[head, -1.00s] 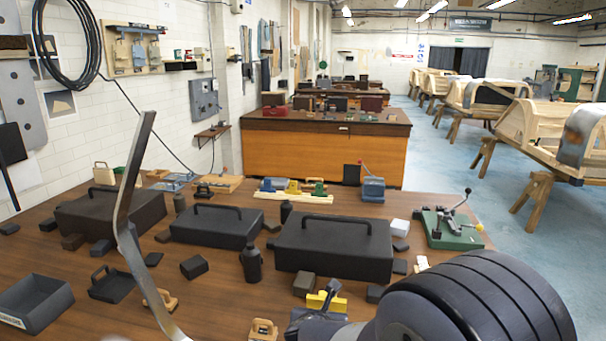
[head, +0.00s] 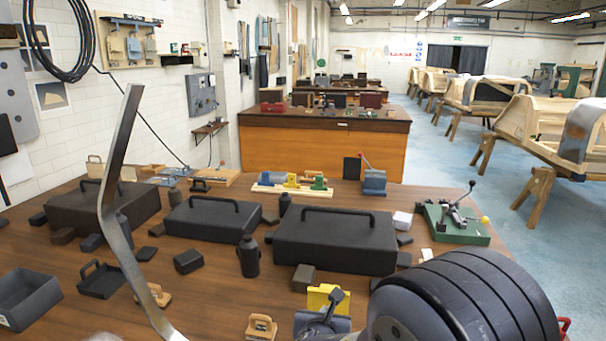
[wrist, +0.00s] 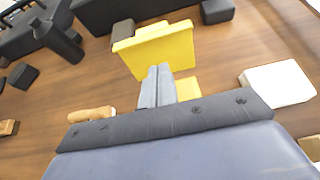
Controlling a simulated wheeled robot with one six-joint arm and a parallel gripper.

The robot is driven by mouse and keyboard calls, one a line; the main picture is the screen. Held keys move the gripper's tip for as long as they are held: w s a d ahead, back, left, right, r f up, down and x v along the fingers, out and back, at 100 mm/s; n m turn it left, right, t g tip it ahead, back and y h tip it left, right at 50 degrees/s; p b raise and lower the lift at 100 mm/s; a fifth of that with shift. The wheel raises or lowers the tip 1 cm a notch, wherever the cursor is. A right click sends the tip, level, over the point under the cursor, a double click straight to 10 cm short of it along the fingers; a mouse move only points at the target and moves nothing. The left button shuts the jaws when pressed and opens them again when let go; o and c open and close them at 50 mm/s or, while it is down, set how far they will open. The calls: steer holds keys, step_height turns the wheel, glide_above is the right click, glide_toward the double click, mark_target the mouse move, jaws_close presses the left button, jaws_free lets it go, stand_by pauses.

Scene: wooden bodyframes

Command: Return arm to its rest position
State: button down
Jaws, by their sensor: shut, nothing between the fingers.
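My gripper (wrist: 158,72) shows in the wrist view with its two narrow grey fingers together and nothing between them. The fingertips are in front of a yellow block (wrist: 155,48), seen from above; I cannot tell whether they touch it. The yellow block also shows in the head view (head: 326,296) at the front of the wooden bench (head: 215,280). My dark, ribbed arm link fills the lower right of the head view. I cannot make out the fingers clearly there.
Black cases with handles (head: 335,243) stand across the bench, with a black bottle (head: 249,258) and small blocks among them. A green lever tool (head: 455,225) is at the right edge. A bent metal strip (head: 112,220) rises at left. A white block (wrist: 277,83) lies right of my fingers.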

steer(key=shift+s+a+f+t+b, duration=0.15)
steer(key=shift+s+f+t+b, duration=0.5)
steer(key=shift+b, duration=1.2)
steer(key=shift+t+b, duration=0.4)
steer(key=shift+t, duration=0.05)
steer(key=shift+s, duration=0.1)
